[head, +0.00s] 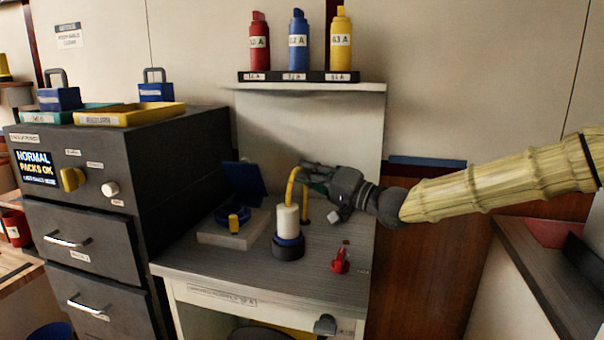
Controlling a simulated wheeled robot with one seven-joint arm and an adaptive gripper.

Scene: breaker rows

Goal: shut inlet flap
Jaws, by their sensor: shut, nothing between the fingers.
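The inlet flap (247,182) looks like the dark blue square plate on the workbench, standing steeply raised and open. Below it is a blue round inlet (222,214) on a pale base block (231,236), with a small yellow cylinder (234,220) at its front. My gripper (314,177) is shut and empty. It is to the right of the flap, apart from it, behind and beside the yellow curved pipe. Part of its fingers is hidden by that pipe.
A white cylinder in a dark base (288,225) and the yellow pipe (291,186) stand between flap and gripper. A red valve-like piece (340,262) is near the bench front. A shelf (310,86) with three bottles is above. A dark cabinet (178,155) is at left.

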